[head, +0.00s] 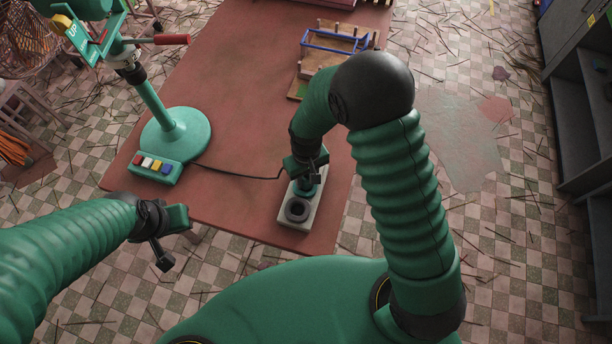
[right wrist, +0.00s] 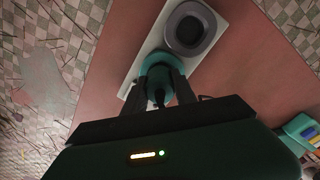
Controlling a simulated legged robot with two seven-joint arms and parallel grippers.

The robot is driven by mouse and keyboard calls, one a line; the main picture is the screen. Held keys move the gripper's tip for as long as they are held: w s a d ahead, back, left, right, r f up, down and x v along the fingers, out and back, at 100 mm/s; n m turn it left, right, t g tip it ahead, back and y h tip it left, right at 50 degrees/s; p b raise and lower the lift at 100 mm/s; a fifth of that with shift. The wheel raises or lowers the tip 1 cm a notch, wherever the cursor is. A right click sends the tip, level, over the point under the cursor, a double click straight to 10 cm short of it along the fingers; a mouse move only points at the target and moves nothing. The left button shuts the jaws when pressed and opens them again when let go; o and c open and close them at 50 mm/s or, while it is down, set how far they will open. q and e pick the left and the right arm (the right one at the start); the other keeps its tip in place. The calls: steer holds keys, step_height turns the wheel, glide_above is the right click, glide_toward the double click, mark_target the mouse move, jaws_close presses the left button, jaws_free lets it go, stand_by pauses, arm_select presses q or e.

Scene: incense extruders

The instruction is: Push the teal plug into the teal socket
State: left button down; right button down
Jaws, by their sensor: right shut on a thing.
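A pale block (head: 291,218) lies near the front right corner of the table, with a dark grey round socket (head: 297,210) on its near end. My right gripper (head: 308,178) is over the block's far end, shut on the teal plug (right wrist: 157,67). Teal shows between and below its fingers; I cannot tell plug from teal socket there, nor how deep the plug sits. In the right wrist view the grey socket (right wrist: 190,28) is beside it, empty. My left gripper (head: 168,240) hangs off the table's front left; its finger gap is unclear.
A black cable (head: 235,174) runs from a teal button box (head: 157,168) to the right gripper. A teal stand (head: 177,133) with a red handle is at the left. A wooden rack (head: 335,45) with blue bars is at the back. The table's (head: 235,125) middle is clear.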

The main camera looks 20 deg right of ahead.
steer(key=shift+a+f, duration=0.1)
steer(key=shift+f, duration=0.2)
steer(key=shift+f+b, duration=0.35)
steer(key=c, duration=0.9)
jaws_free()
step_height(320, 180, up, 17)
steer(key=b, duration=0.1)
steer(key=s+d+f+t, duration=0.1)
steer(key=s+d, duration=0.1)
steer(key=s, duration=0.1)
steer(key=s+d+f+m, duration=0.1)
steer(key=s+d+f, duration=0.1)
steer(key=s, duration=0.1)
steer(key=s+d+f+m+t, duration=0.1)
steer(key=s+d, duration=0.1)
steer(key=s, duration=0.1)
steer(key=shift+d+f+t, duration=0.25)
steer(key=shift+d+t, duration=0.05)
steer(key=shift+d, duration=0.1)
